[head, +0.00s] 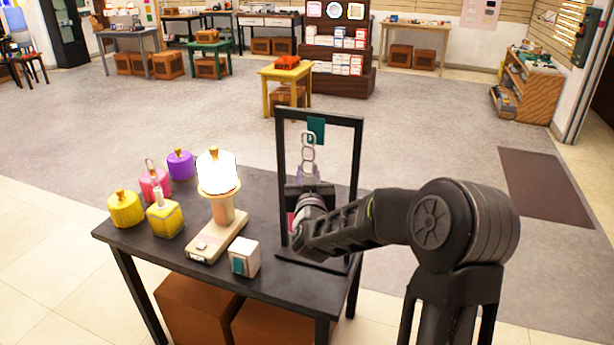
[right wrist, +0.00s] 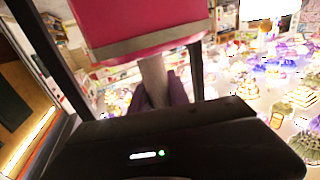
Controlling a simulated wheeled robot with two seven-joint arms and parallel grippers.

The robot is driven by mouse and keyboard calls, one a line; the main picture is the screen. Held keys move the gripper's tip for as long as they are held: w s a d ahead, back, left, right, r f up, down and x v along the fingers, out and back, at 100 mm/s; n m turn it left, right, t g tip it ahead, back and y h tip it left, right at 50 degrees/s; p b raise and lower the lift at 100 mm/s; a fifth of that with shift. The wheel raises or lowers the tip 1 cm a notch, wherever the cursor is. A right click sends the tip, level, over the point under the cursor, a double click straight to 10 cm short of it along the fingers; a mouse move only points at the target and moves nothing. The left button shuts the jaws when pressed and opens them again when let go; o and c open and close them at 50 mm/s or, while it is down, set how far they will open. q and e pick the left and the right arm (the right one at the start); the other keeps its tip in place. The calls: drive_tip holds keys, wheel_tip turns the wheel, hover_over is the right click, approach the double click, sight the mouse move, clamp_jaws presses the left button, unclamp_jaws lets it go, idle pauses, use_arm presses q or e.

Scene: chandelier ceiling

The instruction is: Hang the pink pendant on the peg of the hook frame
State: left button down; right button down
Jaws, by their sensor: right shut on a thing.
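The black hook frame (head: 361,150) stands upright at the table's right end, with a teal plate (head: 316,127) under its top bar. My right gripper (head: 308,196) is in front of the frame's opening, shut on the pink pendant. The pendant's pink body (head: 291,222) shows partly beside and below the gripper. Pale links (head: 308,150) rise above the gripper to just below the teal plate. I cannot tell whether the top link is around the peg. In the right wrist view the pink body (right wrist: 150,25) has a grey band, and the fingers (right wrist: 155,95) close around its grey stem. My left gripper is not in view.
On the black table (head: 275,185) stand a lit lamp (head: 222,212), a white box (head: 244,257), a pink item (head: 154,184), a purple item (head: 181,164) and two yellow items (head: 125,208). Brown boxes (head: 195,305) sit below.

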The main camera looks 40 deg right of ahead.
drive_tip(key=shift+w+d+r, duration=0.1)
drive_tip(key=shift+w+d, duration=0.4)
drive_tip(key=shift+d, duration=0.25)
drive_tip(key=shift+w+d+b, duration=0.15)
drive_tip(key=shift+b, duration=0.2)
drive_tip(key=shift+w+d, duration=0.3)
drive_tip(key=shift+d, duration=0.15)
drive_tip(key=shift+b, duration=0.35)
drive_tip(key=shift+f+b, duration=0.55)
drive_tip(key=shift+b, duration=0.05)
drive_tip(key=shift+f, duration=0.1)
drive_tip(key=shift+b, duration=0.4)
idle(0.5)
